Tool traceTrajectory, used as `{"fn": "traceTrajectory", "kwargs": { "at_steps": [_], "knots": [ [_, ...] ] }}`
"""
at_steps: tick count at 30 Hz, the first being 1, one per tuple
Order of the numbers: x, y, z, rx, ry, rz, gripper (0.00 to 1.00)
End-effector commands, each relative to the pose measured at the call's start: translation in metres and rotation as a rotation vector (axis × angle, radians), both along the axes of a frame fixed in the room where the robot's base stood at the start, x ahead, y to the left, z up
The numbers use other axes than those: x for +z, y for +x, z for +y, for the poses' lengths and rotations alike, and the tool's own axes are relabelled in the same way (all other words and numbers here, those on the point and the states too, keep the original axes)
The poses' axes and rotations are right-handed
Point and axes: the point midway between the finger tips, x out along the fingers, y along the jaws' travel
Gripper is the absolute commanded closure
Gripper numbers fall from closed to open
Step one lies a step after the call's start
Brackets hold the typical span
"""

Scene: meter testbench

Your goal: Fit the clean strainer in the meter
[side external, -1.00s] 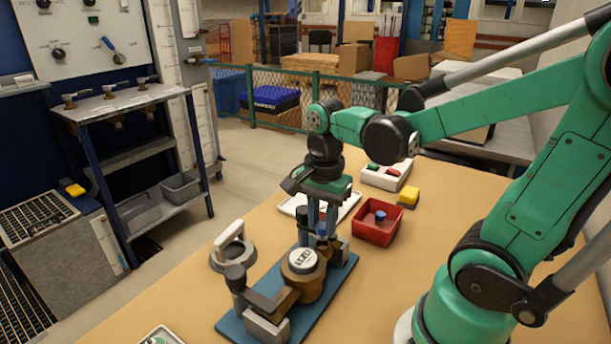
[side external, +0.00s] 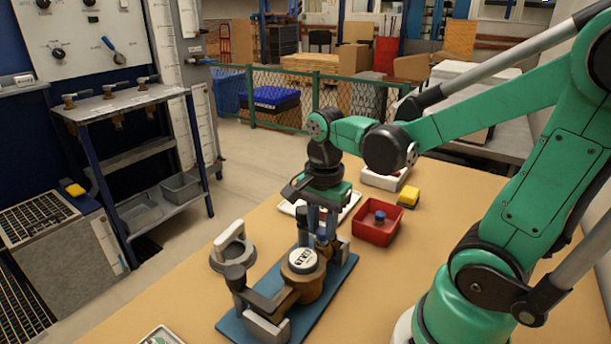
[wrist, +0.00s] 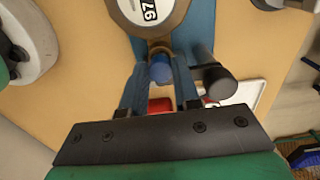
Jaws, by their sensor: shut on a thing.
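The meter (side external: 306,280) has a brown body and a white dial, and sits clamped on a blue plate (side external: 338,292); its body also shows at the top of the wrist view (wrist: 172,22). My gripper (side external: 321,236) points down at the meter's far end. In the wrist view my gripper (wrist: 160,78) is shut on a blue-topped piece (wrist: 160,68), which appears to be the strainer. The piece is at the meter's end; its lower part is hidden, so I cannot tell how deep it sits. Another blue piece (side external: 380,216) stands in the red bin (side external: 376,235).
A dark upright post (wrist: 220,82) stands close beside my fingers. A white tray (side external: 350,203) lies behind, with a yellow block (side external: 409,196) beyond the red bin.

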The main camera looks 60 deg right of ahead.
Motion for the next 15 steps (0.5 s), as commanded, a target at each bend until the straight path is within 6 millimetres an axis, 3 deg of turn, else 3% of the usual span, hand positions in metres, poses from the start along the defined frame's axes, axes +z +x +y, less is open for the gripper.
{"fn": "traceTrajectory", "kwargs": {
  "at_steps": [15],
  "knots": [
    [-0.0094,0.0001,0.0,0.0,0.0,0.0,1.0]
  ]
}}
